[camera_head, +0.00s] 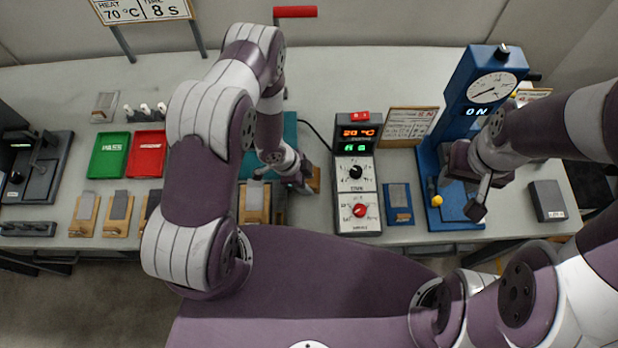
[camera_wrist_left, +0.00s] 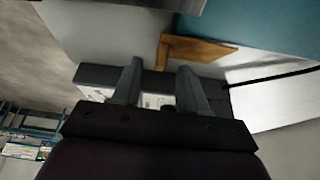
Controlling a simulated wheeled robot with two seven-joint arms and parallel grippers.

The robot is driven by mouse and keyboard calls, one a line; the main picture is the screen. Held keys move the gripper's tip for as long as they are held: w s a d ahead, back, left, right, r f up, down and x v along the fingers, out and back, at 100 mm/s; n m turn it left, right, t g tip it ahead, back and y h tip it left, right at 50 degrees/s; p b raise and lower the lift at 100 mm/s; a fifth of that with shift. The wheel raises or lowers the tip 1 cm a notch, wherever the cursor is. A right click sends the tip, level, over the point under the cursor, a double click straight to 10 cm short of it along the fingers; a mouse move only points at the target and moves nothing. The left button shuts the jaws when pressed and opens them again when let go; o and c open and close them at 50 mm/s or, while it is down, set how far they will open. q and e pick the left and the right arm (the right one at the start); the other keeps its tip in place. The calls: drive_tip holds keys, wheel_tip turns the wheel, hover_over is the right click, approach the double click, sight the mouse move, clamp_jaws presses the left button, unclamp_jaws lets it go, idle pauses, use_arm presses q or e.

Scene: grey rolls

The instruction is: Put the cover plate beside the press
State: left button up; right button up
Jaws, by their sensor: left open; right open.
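The control box (camera_head: 357,185) with red and green displays stands mid-table. A dark grey block (camera_head: 547,201) is right of the press. Green (camera_head: 108,155) and red (camera_head: 147,153) trays, grey pieces on wooden blocks (camera_head: 117,213) and a black device (camera_head: 38,165) are at left.

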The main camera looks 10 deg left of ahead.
use_arm(q)
drive_tip(key=shift+x, duration=0.95)
clamp_jaws()
drive_tip(key=shift+r, duration=0.15)
